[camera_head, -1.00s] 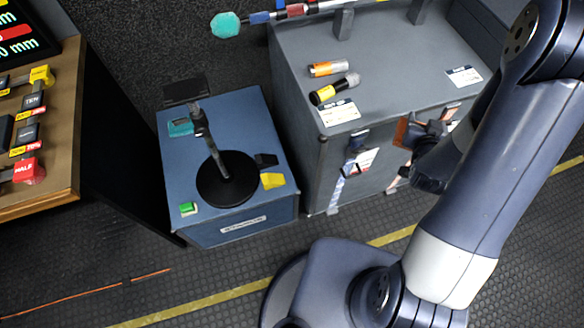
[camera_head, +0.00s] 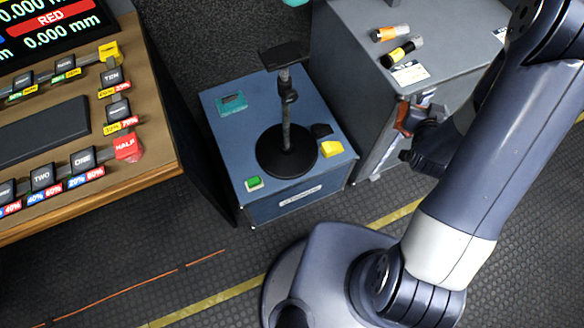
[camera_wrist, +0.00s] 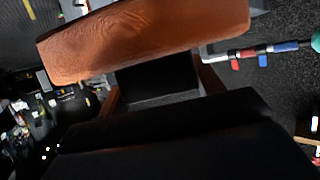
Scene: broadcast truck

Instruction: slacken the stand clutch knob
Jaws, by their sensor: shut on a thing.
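The stand has a round black base (camera_head: 286,152) and an upright post (camera_head: 286,120) with a dark flat top plate (camera_head: 284,54). It stands on a blue case (camera_head: 232,132). A small black clutch knob (camera_head: 289,95) is on the post, just under the top. My gripper (camera_head: 412,118) is right of the stand, apart from it, in front of the grey case. It is shut on a brown thing (camera_wrist: 150,38), which fills the upper part of the wrist view. The thing's full shape is hidden, and the stand cannot be made out in the wrist view.
A green button (camera_head: 254,183), a yellow block (camera_head: 332,149) and a teal device (camera_head: 232,103) are on the blue case. A grey case (camera_head: 440,30) with two small cylinders stands right. A wooden console (camera_head: 150,150) with keys is left. Dark floor is open in front.

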